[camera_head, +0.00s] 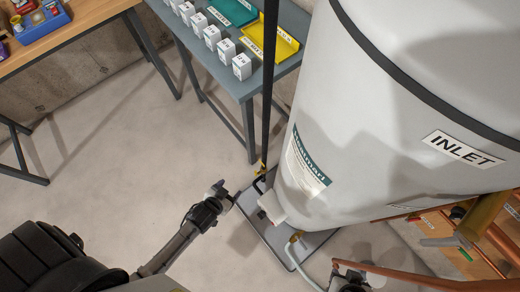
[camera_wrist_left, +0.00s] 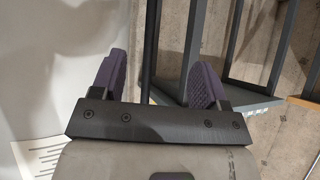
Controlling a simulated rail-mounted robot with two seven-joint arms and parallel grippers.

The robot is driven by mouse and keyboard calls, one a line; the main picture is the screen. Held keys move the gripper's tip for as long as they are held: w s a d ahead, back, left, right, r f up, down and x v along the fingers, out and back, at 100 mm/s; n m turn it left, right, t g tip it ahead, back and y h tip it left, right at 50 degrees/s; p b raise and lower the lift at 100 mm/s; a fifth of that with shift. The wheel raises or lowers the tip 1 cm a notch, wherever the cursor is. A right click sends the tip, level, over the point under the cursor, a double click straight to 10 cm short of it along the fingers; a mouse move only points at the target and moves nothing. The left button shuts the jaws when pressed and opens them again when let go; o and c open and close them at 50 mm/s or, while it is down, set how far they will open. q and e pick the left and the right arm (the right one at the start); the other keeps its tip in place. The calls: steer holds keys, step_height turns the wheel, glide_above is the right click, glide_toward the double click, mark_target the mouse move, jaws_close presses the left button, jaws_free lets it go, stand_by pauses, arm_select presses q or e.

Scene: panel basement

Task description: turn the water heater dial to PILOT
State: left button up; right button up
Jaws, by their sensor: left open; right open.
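The water heater (camera_head: 400,110) is a large white tank filling the right of the head view, with a dark band and a label. A small white control box (camera_head: 271,207) juts from its lower front; I cannot make out the dial or its markings. My left gripper (camera_head: 229,193) is open and empty, a little left of the box and apart from it. In the left wrist view its two purple-padded fingers (camera_wrist_left: 157,82) are spread with nothing between them. My right gripper (camera_head: 350,272) shows only in part at the bottom edge, below the tank.
A grey tray (camera_head: 262,232) lies under the heater. A pale hose with a brass fitting (camera_head: 294,243) and copper pipes (camera_head: 420,280) run at lower right. A grey table (camera_head: 255,83) with white boxes and a wooden bench (camera_head: 85,32) stand behind. The floor (camera_head: 120,160) at left is clear.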

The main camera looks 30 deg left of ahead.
arm_select(q)
steer(key=s+d+f+t+h+b, duration=0.1)
steer(key=s+d+f+t+b, duration=0.1)
steer(key=f+b, duration=0.9)
steer(key=s+d+f+t+h+b, duration=0.15)
steer(key=f+b, duration=0.55)
steer(key=f, duration=0.9)
steer(key=m+t+h+b, duration=0.1)
steer(key=t+h+b, duration=0.25)
steer(key=b, duration=1.25)
glide_toward(261, 215)
steer(key=shift+g+h, duration=0.3)
steer(key=shift+g, duration=0.1)
steer(key=shift+r+b+x, duration=0.1)
steer(key=shift+b+x, duration=1)
steer(key=shift+x, duration=1.25)
steer(key=shift+r+b+x, duration=0.15)
steer(key=shift+b+x, duration=0.95)
steer(key=shift+x, duration=1.25)
steer(key=shift+a, duration=0.15)
steer(key=c, duration=0.9)
